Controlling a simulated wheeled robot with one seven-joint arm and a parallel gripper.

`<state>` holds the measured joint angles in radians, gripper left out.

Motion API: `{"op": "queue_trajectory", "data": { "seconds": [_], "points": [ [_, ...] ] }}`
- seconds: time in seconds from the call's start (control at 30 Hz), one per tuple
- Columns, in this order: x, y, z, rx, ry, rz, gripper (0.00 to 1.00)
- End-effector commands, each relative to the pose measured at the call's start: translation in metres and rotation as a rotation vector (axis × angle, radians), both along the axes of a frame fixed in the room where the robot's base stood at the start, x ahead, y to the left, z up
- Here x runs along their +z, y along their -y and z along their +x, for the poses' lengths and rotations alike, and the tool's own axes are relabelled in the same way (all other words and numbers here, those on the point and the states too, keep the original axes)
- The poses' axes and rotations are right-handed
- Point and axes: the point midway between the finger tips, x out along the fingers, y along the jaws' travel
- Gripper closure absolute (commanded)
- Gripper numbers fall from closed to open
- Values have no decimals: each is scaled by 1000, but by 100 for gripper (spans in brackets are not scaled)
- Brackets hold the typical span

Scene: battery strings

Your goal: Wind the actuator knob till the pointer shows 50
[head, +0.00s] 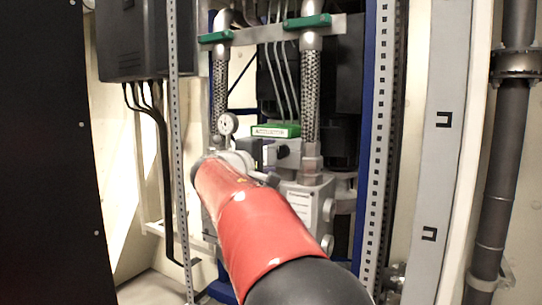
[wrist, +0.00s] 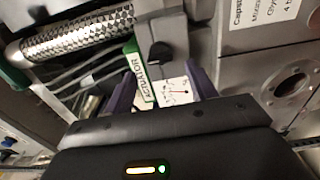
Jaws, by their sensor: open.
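A green label (wrist: 140,75) reading "ACTUATOR" lies along the block and also shows in the head view (head: 276,131). My gripper (wrist: 161,72) is open, its two dark purple fingers apart with the scale plate between them. The knob appears just beyond the fingertips, not gripped. In the head view my gripper (head: 257,153) is partly hidden by my red arm.
A braided hose (wrist: 80,36) runs close on the left in the wrist view. A metal housing with a round flange (wrist: 293,90) is on the right.

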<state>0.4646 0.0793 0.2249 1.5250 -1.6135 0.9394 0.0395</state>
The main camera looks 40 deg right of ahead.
Motion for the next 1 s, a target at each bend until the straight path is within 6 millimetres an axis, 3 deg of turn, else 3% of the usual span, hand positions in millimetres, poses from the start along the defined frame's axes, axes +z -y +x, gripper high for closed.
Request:
{"op": "queue_trajectory", "data": {
  "seconds": [0.3, 0.67, 1.0],
  "points": [
    [0, 42, 17, -1, 0, 1, 44],
    [0, 48, 20, 0, 1, 1, 44],
    [0, 47, 20, 0, 0, 2, 87]
  ]
}}
